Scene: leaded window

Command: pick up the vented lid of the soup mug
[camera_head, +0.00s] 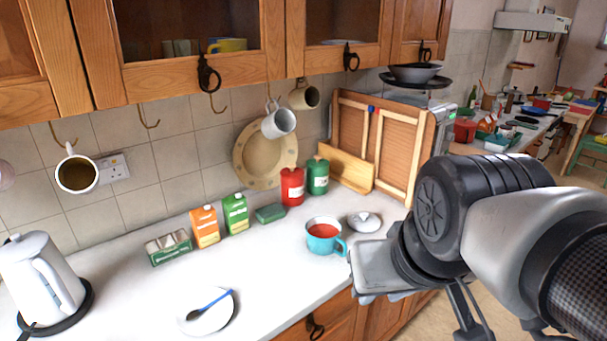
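A blue mug (323,241) with red soup in it stands upright near the front of the white counter, its handle to the right. A round, pale grey lid (364,221) with a small knob lies on the counter just right of the mug and a little behind it. I cannot make out its vents. The mug is uncovered. My gripper (380,290) is in front of and below the lid in the picture, by the counter's front edge, apart from the lid as far as I can see. Its fingers are mostly hidden by the hand.
Red (292,187) and green (318,177) canisters stand behind the mug. Cartons (205,226) and a green block (270,213) stand farther left. A white plate (207,313) with a blue-handled utensil lies front left. A wooden rack (375,150) stands behind the lid. Mugs hang above.

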